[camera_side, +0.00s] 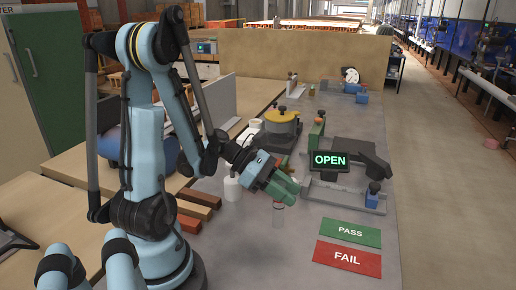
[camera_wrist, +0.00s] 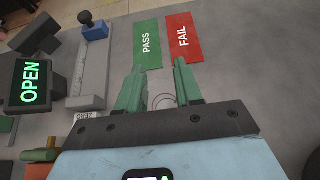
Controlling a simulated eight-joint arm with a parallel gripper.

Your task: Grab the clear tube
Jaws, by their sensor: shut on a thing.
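The clear tube (camera_side: 278,215) is see-through and upright, directly under the tips of my gripper (camera_side: 290,192) in the side view. My gripper has green fingers and is shut on the tube's upper end. In the wrist view the tube (camera_wrist: 163,101) shows only as a faint round outline between the two green fingers of my gripper (camera_wrist: 159,82). The side view does not make clear whether the tube's lower end touches the table.
A green PASS mat (camera_side: 350,232) and a red FAIL mat (camera_side: 347,258) lie to the right. A fixture with an OPEN display (camera_side: 330,160) stands behind them. A white bottle (camera_side: 232,188) and several brown bricks (camera_side: 199,211) are to the left. Grey table (camera_side: 300,265) is bare in front.

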